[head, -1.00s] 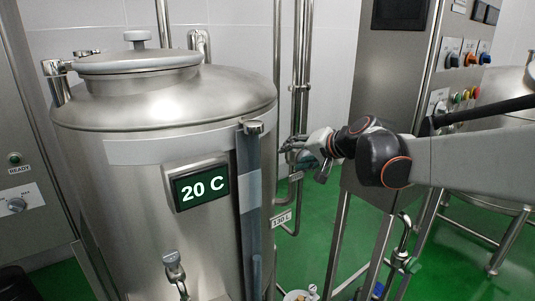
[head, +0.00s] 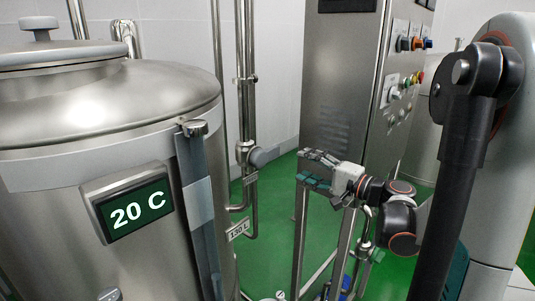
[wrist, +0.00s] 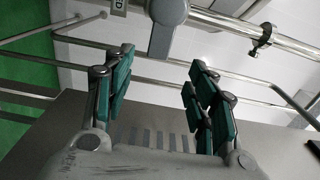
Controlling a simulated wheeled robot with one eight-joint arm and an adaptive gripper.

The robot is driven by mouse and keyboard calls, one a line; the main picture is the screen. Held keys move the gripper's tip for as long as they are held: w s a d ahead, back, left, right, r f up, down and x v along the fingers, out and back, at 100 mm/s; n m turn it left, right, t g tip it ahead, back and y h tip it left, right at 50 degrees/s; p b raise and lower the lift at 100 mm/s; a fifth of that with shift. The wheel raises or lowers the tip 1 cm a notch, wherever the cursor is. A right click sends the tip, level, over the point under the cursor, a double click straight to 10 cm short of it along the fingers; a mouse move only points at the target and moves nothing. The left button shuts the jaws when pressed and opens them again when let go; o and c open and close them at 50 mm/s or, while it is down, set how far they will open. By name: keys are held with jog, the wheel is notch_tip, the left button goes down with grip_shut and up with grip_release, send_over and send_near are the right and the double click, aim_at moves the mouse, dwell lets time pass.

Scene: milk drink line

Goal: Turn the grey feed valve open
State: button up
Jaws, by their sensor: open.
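The grey feed valve (head: 262,156) sits on the steel pipes behind the tank in the head view, its grey body showing. In the wrist view the valve (wrist: 166,12) is at the top centre, a round hub with a flat lever hanging from it beside a pipe. My gripper (head: 318,168) is to the right of the valve in the head view, apart from it. In the wrist view my gripper (wrist: 162,70) is open with nothing between its green-padded fingers, and the lever shows beyond the gap.
A steel tank (head: 90,105) with a 20 C display (head: 137,214) fills the left. A control cabinet (head: 345,90) on metal legs stands behind my gripper. A label (head: 238,230) hangs on the lower pipe. Green floor (head: 262,205) shows between tank and cabinet.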

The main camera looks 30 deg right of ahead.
aim_at(275, 153)
jog(key=b+x, duration=0.3)
jog(key=x, duration=1)
jog(key=shift+w, duration=0.15)
grip_shut()
